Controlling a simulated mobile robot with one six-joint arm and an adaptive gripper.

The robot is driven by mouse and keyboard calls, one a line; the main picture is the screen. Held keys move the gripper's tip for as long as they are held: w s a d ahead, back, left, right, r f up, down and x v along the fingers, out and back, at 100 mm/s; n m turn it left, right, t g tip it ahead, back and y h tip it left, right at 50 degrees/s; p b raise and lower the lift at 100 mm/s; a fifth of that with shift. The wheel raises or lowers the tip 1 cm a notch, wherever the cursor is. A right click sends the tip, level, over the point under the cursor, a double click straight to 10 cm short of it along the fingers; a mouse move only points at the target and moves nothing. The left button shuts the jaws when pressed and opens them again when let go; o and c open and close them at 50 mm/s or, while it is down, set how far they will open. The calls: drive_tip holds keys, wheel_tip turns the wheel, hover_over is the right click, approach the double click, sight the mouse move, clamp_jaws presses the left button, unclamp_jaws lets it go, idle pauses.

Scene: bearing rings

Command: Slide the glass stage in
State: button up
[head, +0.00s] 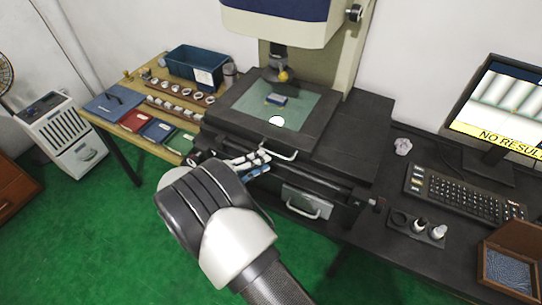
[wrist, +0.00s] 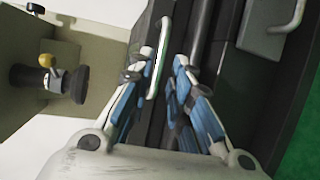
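The glass stage (head: 301,107) is a greenish pane in a dark frame on the measuring machine. A small blue block (head: 276,99) lies on it, and a bright round spot shows near its front. A pale bar handle (head: 285,156) is at the stage's front edge. My gripper (head: 262,160) is at the left part of this handle. In the wrist view my gripper (wrist: 158,70) has its two blue-padded fingers apart, with the handle (wrist: 160,55) in the gap between the fingertips. I see no clear contact between the fingers and the bar.
A second handle (head: 310,208) is on the lower front of the machine. The machine's head (head: 280,12) and a probe with a yellow knob (head: 284,75) are above the glass. A keyboard (head: 462,194) and monitor are at right. A wooden table with rings and trays is at left.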

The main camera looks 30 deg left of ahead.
drive_tip(key=v, duration=0.5)
drive_tip(key=shift+s+r, duration=0.1)
drive_tip(key=shift+a, duration=0.15)
idle(0.3)
